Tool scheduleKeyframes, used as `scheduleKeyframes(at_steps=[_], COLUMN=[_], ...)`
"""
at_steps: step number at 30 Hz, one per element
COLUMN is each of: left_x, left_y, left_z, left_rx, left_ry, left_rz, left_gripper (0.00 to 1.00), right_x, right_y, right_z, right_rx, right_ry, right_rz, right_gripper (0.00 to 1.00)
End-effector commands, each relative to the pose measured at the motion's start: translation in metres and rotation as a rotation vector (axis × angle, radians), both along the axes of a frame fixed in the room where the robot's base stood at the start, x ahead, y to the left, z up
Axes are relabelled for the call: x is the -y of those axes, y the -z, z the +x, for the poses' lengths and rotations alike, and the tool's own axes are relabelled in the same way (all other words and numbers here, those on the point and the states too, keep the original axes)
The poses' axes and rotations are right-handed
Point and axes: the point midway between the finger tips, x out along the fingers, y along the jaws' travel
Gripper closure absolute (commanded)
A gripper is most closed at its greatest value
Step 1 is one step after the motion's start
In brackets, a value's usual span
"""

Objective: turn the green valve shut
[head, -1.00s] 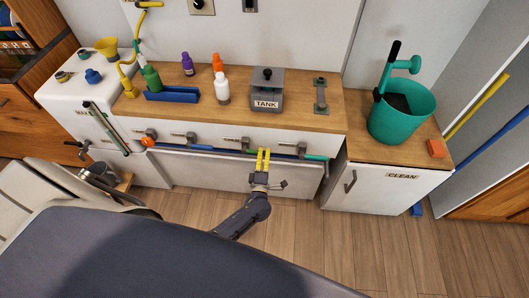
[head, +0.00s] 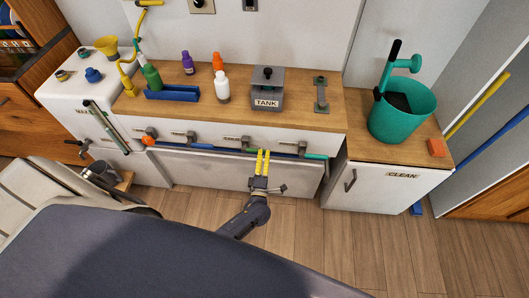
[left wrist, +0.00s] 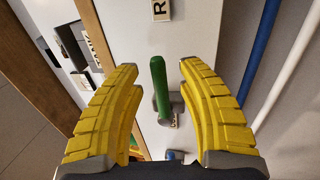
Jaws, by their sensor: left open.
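In the left wrist view, the green handle (left wrist: 158,82) shows in the middle, in line with the gap between my fingers. I see no contact. My right gripper is not in view.
Other valves line the counter front, one with an orange handle (head: 149,141). The counter top holds a TANK box (head: 267,103), several bottles and a blue tray (head: 172,95). A teal bucket (head: 401,122) stands on the CLEAN cabinet at the right. Floor in front is clear.

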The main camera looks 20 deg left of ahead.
Motion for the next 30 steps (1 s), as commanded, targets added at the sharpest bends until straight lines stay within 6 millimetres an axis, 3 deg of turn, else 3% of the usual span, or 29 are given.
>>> scheduleKeyframes(at_steps=[6,15,21,30], left_x=[0.012,0.025,0.029,0.030], left_y=[0.009,0.017,0.020,0.020], left_z=[-0.038,-0.078,-0.091,-0.094], left_rx=[-0.004,-0.002,-0.002,-0.001], left_ry=[0.000,-0.001,-0.001,-0.001], left_rz=[-0.001,-0.002,-0.001,0.000], left_gripper=[0.61,0.61,0.61,0.61], right_x=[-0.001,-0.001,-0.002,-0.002], right_y=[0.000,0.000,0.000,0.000], right_z=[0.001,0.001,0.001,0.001], right_rx=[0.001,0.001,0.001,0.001], right_ry=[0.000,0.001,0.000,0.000], right_rz=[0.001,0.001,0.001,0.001], right_gripper=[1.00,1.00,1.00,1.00])
